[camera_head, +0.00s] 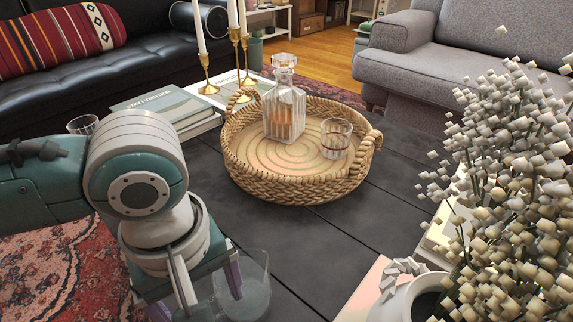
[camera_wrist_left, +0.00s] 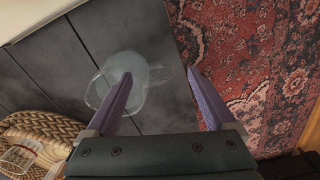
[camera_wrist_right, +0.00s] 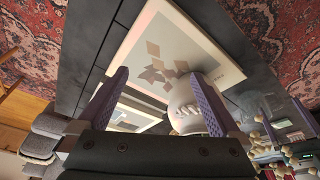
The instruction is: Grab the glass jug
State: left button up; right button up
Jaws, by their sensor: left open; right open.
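A clear glass jug (camera_head: 254,288) stands on the dark table at the bottom of the head view, beside my left gripper (camera_head: 196,298). In the left wrist view the jug (camera_wrist_left: 104,86) lies behind the left finger, and its handle side points into the gap between the open fingers. The left gripper (camera_wrist_left: 160,73) is open and empty; whether a finger touches the jug I cannot tell. My right gripper (camera_wrist_right: 158,74) shows only in its own wrist view, open and empty, over a pale book (camera_wrist_right: 215,50) and a white vase (camera_wrist_right: 183,100).
A woven basket tray (camera_head: 300,190) holds a stoppered decanter (camera_head: 284,108) and a tumbler (camera_head: 335,138). Stacked books (camera_head: 170,105) and brass candlesticks (camera_head: 239,60) stand behind. A white vase (camera_head: 395,302) with flowers (camera_head: 510,190) fills the right. Bare table lies between the tray and vase.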

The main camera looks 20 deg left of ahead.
pick_arm(q)
notch_tip(320, 180, down, 5)
jog(key=b, duration=0.3)
jog(key=shift+f, duration=0.1)
pick_arm(e)
notch_tip(320, 180, down, 4)
jog(key=shift+r, duration=0.3)
pick_arm(q)
grip_shut()
pick_arm(e)
jog(key=shift+a, duration=0.1)
jog(key=shift+s, duration=0.1)
